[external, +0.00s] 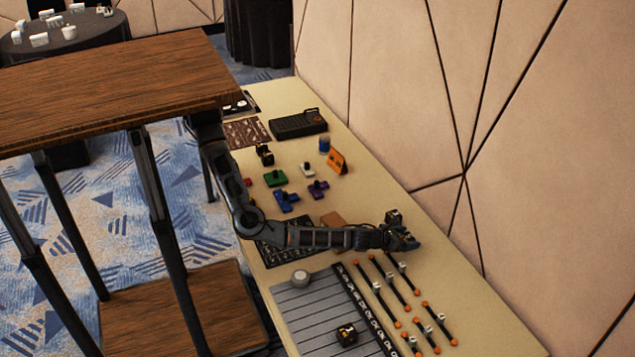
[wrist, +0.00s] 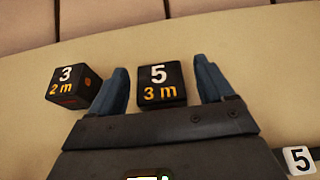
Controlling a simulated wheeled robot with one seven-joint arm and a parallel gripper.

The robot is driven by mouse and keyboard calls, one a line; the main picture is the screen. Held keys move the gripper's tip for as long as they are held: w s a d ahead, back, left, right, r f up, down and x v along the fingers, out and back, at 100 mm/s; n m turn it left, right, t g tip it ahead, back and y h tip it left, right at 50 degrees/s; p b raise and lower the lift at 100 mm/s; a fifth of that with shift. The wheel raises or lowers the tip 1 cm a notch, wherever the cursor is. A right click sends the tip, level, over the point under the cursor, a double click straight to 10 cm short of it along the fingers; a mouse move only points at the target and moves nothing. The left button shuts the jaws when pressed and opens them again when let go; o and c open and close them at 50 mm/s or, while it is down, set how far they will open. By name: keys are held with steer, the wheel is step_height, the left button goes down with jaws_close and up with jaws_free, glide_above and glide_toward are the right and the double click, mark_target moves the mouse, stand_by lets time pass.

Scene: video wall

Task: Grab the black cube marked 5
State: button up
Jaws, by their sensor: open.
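The black cube marked 5 (wrist: 162,86), with "3 m" in orange below the number, sits on the tan tabletop in the wrist view. My gripper (external: 411,239) is open, low over the table near the wall side. In the wrist view its two blue fingers stand on either side of the cube marked 5, with gaps visible; I cannot tell whether they touch it. A second black cube marked 3 (wrist: 74,87), with "2 m", sits just left of the left finger. In the external view one black cube (external: 394,217) shows beside my gripper; its number is unreadable.
A white block marked 5 (wrist: 299,160) lies at the wrist view's lower right. Orange-ended black rods (external: 389,283) lie nearby on the table (external: 470,325). Another black cube (external: 346,334) is on a grey striped board (external: 315,312). The patterned wall (external: 400,110) borders the table.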

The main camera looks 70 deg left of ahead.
steer(key=shift+w, duration=0.1)
steer(key=c, duration=1)
steer(key=shift+c, duration=0.4)
steer(key=shift+r, duration=0.15)
